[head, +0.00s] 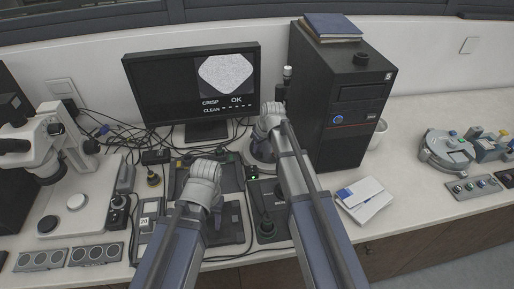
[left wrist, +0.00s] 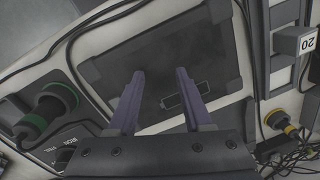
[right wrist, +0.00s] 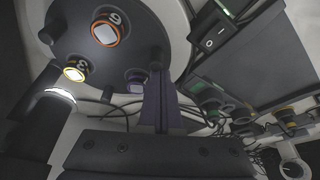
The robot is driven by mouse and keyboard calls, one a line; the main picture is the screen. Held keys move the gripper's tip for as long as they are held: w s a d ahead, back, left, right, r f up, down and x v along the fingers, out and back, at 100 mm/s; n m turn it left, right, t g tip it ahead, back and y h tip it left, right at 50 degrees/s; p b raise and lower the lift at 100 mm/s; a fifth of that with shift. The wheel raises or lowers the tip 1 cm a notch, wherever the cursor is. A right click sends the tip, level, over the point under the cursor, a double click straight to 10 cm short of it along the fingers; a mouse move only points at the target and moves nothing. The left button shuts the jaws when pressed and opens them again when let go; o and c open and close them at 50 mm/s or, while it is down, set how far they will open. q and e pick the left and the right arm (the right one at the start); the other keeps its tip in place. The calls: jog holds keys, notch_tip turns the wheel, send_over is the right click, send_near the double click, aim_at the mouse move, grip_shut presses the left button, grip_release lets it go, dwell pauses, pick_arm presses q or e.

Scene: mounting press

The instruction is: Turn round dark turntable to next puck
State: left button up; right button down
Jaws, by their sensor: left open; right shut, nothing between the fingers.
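The round dark turntable (right wrist: 112,28) fills the upper left of the right wrist view. It carries an orange-ringed puck (right wrist: 105,32), a yellow-ringed puck (right wrist: 76,72) and a purple-ringed puck (right wrist: 136,78). My right gripper (right wrist: 158,75) is shut and empty, its fingertips close beside the purple-ringed puck; I cannot tell whether they touch. In the head view my right arm mostly hides the turntable. My left gripper (left wrist: 160,75) is open and empty above a dark flat panel (left wrist: 160,50) with a small rectangular window.
A monitor (head: 152,84) reading CRISP OK stands at the back, beside a tall black tower (head: 338,105). A microscope (head: 45,145) is at left. A white booklet (head: 364,196) lies right of my right arm.

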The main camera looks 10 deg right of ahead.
dwell(0.4)
jog(key=shift+w+a, duration=0.35)
jog(key=shift+w, duration=0.05)
pick_arm(q)
jog(key=shift+w+a+r+p, duration=0.15)
jog(key=shift+a+r+p, duration=0.2)
jog(key=shift+a, duration=0.1)
pick_arm(e)
jog(key=shift+w+a+r, duration=0.2)
jog(key=shift+w+a, duration=0.35)
jog(key=shift+a, duration=0.05)
jog(key=shift+w+a+r, duration=0.15)
jog(key=shift+w+a, duration=0.4)
pick_arm(q)
notch_tip(320, 180, up, 9)
jog(key=p, duration=0.8)
jog(key=shift+p, duration=0.4)
pick_arm(e)
jog(key=d+v, duration=0.1)
jog(key=v, duration=0.8)
jog(key=shift+r, duration=0.15)
pick_arm(q)
jog(key=shift+f, duration=0.15)
